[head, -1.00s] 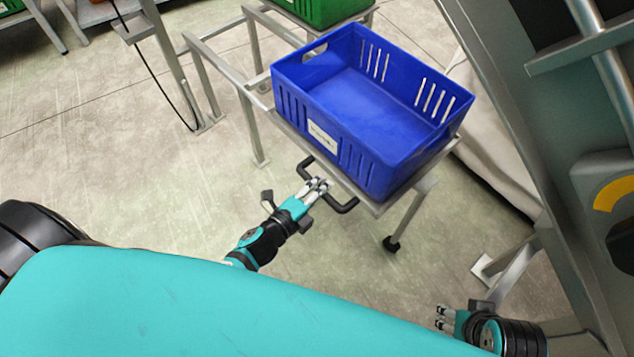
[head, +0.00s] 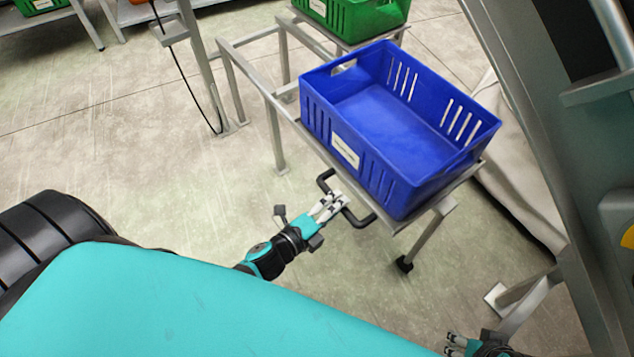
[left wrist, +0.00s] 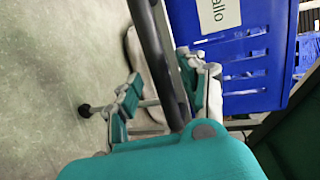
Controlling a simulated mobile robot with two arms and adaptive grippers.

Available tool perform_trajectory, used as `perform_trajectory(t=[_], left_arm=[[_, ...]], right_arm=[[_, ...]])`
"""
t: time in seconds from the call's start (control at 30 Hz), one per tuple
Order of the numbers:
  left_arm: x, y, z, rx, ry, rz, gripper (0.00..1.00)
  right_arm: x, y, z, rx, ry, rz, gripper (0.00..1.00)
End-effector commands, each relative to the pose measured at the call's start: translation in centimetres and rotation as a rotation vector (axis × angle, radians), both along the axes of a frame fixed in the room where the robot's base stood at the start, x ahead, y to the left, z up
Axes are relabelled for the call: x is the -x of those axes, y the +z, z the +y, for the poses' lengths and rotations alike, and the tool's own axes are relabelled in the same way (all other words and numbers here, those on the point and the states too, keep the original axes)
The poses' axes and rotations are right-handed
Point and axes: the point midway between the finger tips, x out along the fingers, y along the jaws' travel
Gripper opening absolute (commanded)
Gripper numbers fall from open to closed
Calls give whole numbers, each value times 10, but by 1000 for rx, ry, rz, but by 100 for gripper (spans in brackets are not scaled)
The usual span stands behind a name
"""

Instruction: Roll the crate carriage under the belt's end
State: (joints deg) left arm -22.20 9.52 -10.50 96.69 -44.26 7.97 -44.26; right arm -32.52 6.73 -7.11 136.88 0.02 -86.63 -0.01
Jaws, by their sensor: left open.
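The crate carriage is a grey metal frame (head: 285,103) on legs with a dark caster (head: 404,265). An empty blue crate (head: 395,125) sits on it. A black handle (head: 358,219) sticks out from the carriage's near side. My left gripper (head: 337,199) is at this handle, open. In the left wrist view the dark handle bar (left wrist: 160,55) runs between the spread fingers of my left gripper (left wrist: 165,90). Contact with the bar is not clear. My right gripper (head: 455,345) is at the bottom edge, partly cut off, apart from the carriage.
A green crate (head: 355,15) stands behind the blue one. A metal post (head: 200,70) with a hanging black cable stands to the left. A large grey machine frame (head: 540,130) rises close on the right. The floor (head: 160,180) left of the carriage is clear.

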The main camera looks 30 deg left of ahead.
Motion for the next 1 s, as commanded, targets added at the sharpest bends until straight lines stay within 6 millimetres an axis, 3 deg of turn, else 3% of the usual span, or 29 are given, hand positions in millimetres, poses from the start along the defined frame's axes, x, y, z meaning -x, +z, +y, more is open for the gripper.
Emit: perform_trajectory(t=[0.2, 0.43, 0.63, 1.0], left_arm=[[46, 8, 14, 0, 1, 5, 42], [83, 16, 26, 1, 1, 4, 42], [95, 20, 30, 0, -1, 2, 42], [96, 20, 31, 0, 0, 2, 42]], right_arm=[[0, 0, 0, 1, 0, 0, 40], [0, 0, 0, 1, 0, 0, 40], [0, 0, 0, 1, 0, 1, 40], [0, 0, 0, 2, -1, 1, 40]])
